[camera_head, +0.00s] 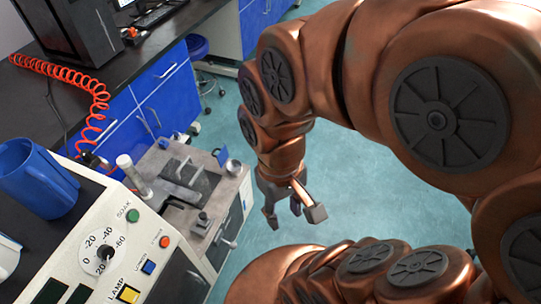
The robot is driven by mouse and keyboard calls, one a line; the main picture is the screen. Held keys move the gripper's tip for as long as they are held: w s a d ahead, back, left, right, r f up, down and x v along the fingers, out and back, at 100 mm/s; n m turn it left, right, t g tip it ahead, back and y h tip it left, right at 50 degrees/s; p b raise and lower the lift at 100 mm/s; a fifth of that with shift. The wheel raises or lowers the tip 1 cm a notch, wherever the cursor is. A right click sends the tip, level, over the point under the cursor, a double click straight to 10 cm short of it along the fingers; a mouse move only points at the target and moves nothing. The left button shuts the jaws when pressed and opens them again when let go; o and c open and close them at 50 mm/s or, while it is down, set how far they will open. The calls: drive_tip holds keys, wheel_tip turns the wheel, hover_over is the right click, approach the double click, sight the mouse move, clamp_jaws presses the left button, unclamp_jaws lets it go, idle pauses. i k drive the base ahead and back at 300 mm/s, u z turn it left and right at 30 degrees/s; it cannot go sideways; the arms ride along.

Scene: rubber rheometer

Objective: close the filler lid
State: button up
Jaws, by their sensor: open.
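My gripper (293,214) hangs open and empty over the floor, to the right of a grey machine (240,190). A clear gap of floor shows between them in the picture. The machine's top has metal blocks, a dark handle-like bar (182,168) and a small blue part (220,156) at its far edge. I cannot tell for sure which part is the filler lid, or how it stands.
A cream control panel (130,225) with a dial and coloured buttons is at lower left. A blue mug-like container (38,180) stands by it. A coiled orange hose (98,105) lies along the dark bench with blue cabinets (165,95). Teal floor (375,190) is free.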

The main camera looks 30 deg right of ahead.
sight(222, 157)
drive_tip(key=u, duration=0.25)
drive_tip(key=k, duration=1)
drive_tip(key=z, duration=0.3)
drive_tip(key=i, duration=1.55)
drive_tip(key=u, duration=0.8)
